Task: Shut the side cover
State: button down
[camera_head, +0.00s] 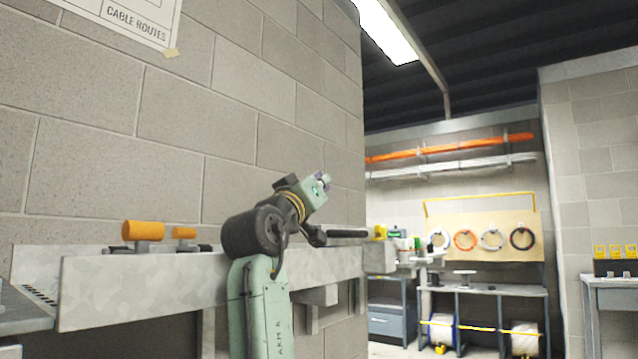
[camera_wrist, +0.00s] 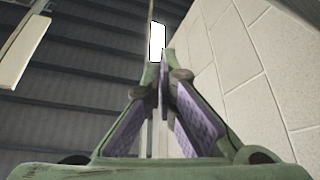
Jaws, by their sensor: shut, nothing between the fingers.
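My gripper (camera_head: 325,182) is raised at the end of my folded green arm, in front of the block wall and above a grey ledge. In the wrist view its purple-padded fingers (camera_wrist: 165,78) come together at the tips, with nothing between them. The wrist view looks up at the dark ceiling, with the block wall at right. I cannot make out a side cover in either view. My arm hides part of the ledge.
The grey ledge (camera_head: 150,290) runs along the wall and carries an orange roller (camera_head: 142,231) and a smaller orange one (camera_head: 184,233). At the back right stands a bench (camera_head: 490,290) with cable coils on a board (camera_head: 480,220) above it. Open room lies right of the ledge.

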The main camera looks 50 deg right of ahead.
jog(key=shift+a, duration=0.1)
jog(key=v, duration=1.2)
jog(key=shift+s, duration=0.1)
